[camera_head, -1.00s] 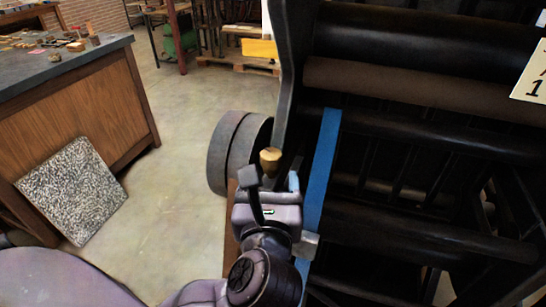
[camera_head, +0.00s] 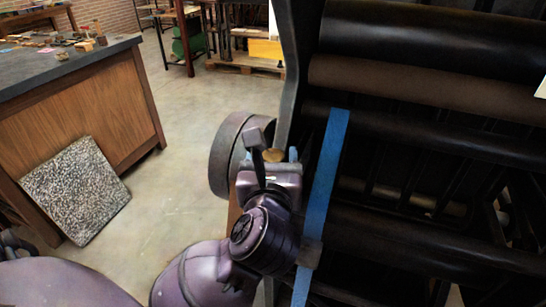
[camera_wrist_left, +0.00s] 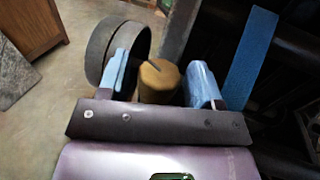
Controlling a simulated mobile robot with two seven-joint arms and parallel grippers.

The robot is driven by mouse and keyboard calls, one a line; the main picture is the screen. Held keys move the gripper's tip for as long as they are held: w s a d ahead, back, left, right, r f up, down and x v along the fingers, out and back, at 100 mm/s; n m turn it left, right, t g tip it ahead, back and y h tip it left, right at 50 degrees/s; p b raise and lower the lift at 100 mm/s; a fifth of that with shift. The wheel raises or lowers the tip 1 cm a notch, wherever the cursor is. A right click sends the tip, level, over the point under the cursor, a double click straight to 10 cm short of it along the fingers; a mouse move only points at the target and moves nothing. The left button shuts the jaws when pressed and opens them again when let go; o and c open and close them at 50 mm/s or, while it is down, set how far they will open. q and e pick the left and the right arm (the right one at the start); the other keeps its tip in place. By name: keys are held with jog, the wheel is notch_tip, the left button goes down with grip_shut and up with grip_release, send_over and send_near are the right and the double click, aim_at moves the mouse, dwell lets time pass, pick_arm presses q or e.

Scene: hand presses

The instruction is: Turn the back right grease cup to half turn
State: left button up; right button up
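A brass-coloured grease cup (camera_head: 273,156) stands at the left side of the black press, partly hidden behind my left gripper. In the left wrist view the cup (camera_wrist_left: 158,84) is round, with a dark line across its top. My left gripper (camera_head: 275,158) is at the cup, with its two blue fingers on either side of it. In the wrist view the left gripper's (camera_wrist_left: 160,82) fingers are apart, with narrow gaps beside the cup; contact is not clear. Whether this is the back right cup cannot be told. No other grease cup is seen. My right gripper is not in view.
The press's dark rollers (camera_head: 430,45) fill the right side. A blue bar (camera_head: 325,190) runs close beside my left gripper. A dark wheel (camera_head: 228,155) lies just left of it. A workbench (camera_head: 90,95) and a speckled slab (camera_head: 75,190) stand farther left, with open floor between.

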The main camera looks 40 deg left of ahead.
pick_arm(q)
jog(key=c, duration=0.7)
jog(key=shift+s+a+r+m+t+h+p, duration=0.1)
jog(key=shift+r+m+t+h+p, duration=0.1)
jog(key=shift+m+t+h+p, duration=0.7)
jog(key=shift+m+h, duration=0.4)
jog(key=shift+h, duration=0.6)
jog(key=shift+f+m+h, duration=0.15)
jog(key=shift+m+h, duration=0.15)
jog(key=shift+h, duration=0.1)
jog(key=o, duration=0.9)
